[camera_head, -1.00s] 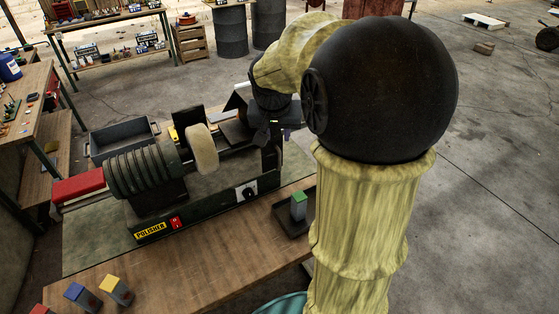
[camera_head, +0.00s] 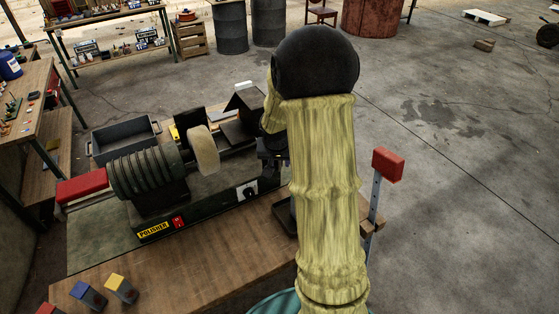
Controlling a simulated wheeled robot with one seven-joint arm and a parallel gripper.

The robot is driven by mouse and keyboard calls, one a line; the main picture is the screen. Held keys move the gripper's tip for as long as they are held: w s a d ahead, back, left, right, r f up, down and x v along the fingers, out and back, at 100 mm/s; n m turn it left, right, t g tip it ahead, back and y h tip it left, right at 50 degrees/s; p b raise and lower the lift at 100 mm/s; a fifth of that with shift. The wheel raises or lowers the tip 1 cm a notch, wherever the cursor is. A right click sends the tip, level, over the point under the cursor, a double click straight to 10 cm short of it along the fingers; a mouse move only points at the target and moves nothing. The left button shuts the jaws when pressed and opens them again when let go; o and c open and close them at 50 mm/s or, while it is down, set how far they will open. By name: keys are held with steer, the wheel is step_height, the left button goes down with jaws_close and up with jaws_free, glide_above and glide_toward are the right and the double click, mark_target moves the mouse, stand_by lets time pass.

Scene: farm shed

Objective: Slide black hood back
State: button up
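The polisher (camera_head: 160,228) stands on the wooden bench, with a ribbed dark motor and a pale buffing wheel (camera_head: 204,150). A dark peaked cover (camera_head: 246,98), which looks like the black hood, is at the machine's right end, left of my arm. A second black plate (camera_head: 190,118) with a yellow edge stands upright behind the pale wheel; I cannot tell for sure which is the hood. My gripper (camera_head: 271,150) shows only as a dark part at the left edge of my arm, by the machine's right end. My arm hides its fingers and any contact.
A grey metal bin (camera_head: 125,140) stands behind the motor. Yellow and blue blocks (camera_head: 120,285) lie at the bench's front left. A red-topped metal post (camera_head: 388,165) stands right of my arm. The concrete floor to the right is open.

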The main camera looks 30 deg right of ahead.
steer(key=shift+w+d+f, duration=0.15)
steer(key=shift+w+f, duration=0.05)
steer(key=shift+f, duration=0.35)
jaws_close()
